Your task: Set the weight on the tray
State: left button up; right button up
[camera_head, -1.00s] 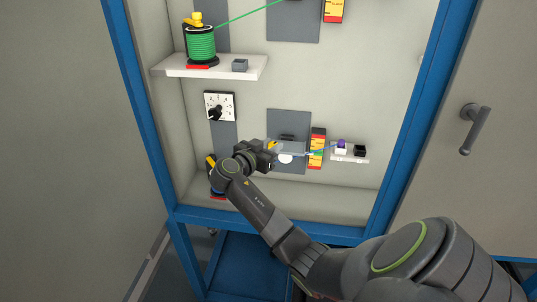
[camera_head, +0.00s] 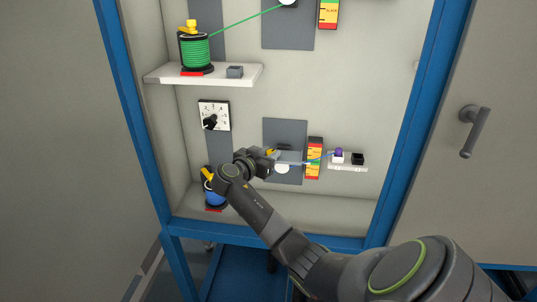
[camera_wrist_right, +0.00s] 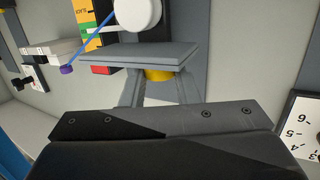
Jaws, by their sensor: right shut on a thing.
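A yellow piece (camera_head: 269,151), seemingly the weight, shows at the fingertips of my right gripper (camera_head: 272,157). In the right wrist view, where the scene appears upside down, the yellow piece (camera_wrist_right: 159,75) is between the fingers of the right gripper (camera_wrist_right: 158,88) and partly hidden. The gripper is shut on it. A flat grey plate (camera_head: 290,157), seemingly the tray, lies right at the fingertips, above a white disc. It also shows in the wrist view (camera_wrist_right: 128,54). I cannot tell whether the yellow piece touches it. My left gripper is out of view.
A gauge (camera_head: 314,160) and a small white shelf (camera_head: 347,169) with purple-topped and black pieces are right of the plate. A dial (camera_head: 214,115) is at upper left. A blue spool (camera_head: 214,195) is close to my wrist. A shelf (camera_head: 160,76) holds a green spool.

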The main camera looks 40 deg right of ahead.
jog(key=shift+f+b, duration=1.2)
jog(key=o, duration=1.1)
jog(key=shift+a, duration=0.3)
jog(key=b+v, duration=0.4)
jog(key=v, duration=1.3)
